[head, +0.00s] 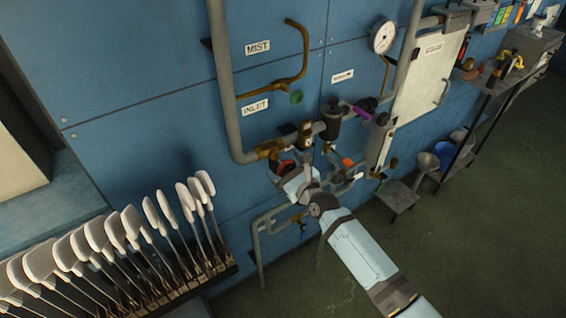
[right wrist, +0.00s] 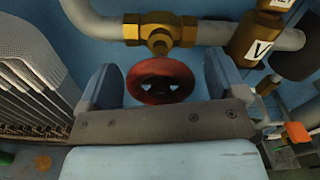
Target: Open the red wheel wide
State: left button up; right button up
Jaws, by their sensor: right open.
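The red wheel (right wrist: 160,68) sits below a brass valve body (right wrist: 160,34) on a grey pipe in the right wrist view. It shows between the two open fingers of my right gripper (right wrist: 161,80), with a gap on each side. In the head view, a small part of the red wheel (head: 284,168) shows beside my right gripper (head: 282,176), which reaches up to the pipework from the lower right. I cannot tell whether the gripper touches the wheel. My left gripper is not in view.
A rack of several upright white sock boards (head: 105,235) stands at the lower left. An orange-red knob (head: 347,162), a purple handle (head: 362,114) and a green knob (head: 296,97) are on nearby pipes. A gauge (head: 383,37) is above. The floor at right is open.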

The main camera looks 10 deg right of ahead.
jog(key=shift+x, duration=0.75)
jog(key=c, duration=0.9)
